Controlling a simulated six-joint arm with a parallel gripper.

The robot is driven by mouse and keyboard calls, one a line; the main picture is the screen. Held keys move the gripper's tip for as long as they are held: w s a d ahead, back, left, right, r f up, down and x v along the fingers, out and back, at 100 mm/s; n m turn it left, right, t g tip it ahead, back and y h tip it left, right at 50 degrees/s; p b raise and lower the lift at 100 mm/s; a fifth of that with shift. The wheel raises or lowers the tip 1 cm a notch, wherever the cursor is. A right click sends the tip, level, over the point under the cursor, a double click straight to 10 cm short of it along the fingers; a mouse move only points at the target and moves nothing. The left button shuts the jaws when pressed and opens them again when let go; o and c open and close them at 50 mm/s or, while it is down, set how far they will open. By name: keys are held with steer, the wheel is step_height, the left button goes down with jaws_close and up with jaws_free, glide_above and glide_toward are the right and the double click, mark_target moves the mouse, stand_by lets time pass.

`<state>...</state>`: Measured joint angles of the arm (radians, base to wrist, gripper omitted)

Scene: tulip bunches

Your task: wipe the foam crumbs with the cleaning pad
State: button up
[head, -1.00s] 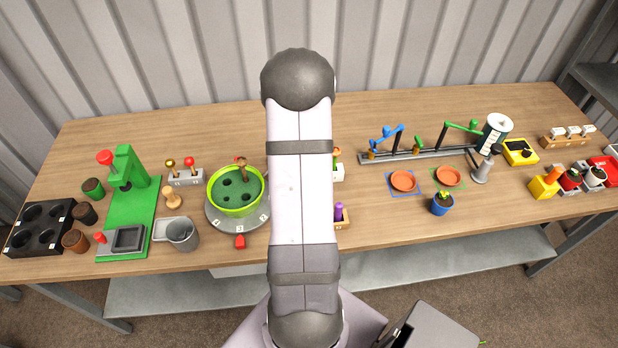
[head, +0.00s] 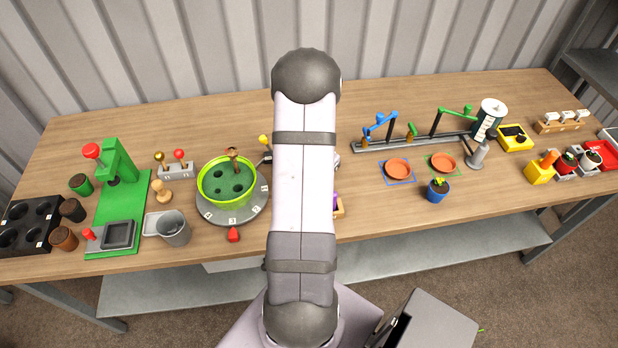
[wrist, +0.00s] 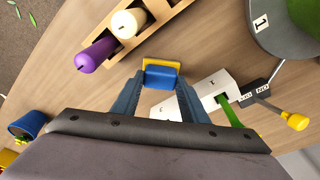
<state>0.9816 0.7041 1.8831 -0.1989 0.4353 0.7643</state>
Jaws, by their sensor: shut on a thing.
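The cleaning pad (wrist: 160,75), a blue block with a yellow layer on its far side, sits between the fingers of my gripper (wrist: 158,82) in the wrist view. My gripper is shut on it, over the wooden table. I cannot tell whether the pad touches the tabletop. In the head view my own arm hides the gripper and pad. I cannot make out any foam crumbs in either view.
A wooden rack (wrist: 157,27) with purple and cream pegs is near the pad. A white numbered block (wrist: 190,100) and yellow-knobbed lever (wrist: 296,122) lie right of it. The round grey turntable (head: 232,210) stands left of my arm. A blue pot (head: 437,190) stands right.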

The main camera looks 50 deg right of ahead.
steer(key=shift+s+d+p, duration=0.35)
steer(key=shift+s+d, duration=1.55)
steer(key=shift+s, duration=0.1)
steer(key=shift+w+a+b, duration=0.85)
steer(key=shift+w+a, duration=2.45)
steer(key=shift+w, duration=0.05)
steer(key=shift+w+a+r, duration=0.15)
steer(key=shift+w+a, duration=0.1)
step_height(320, 180, up, 8)
steer(key=p, duration=0.5)
steer(key=shift+p, duration=0.3)
steer(key=shift+s, duration=0.1)
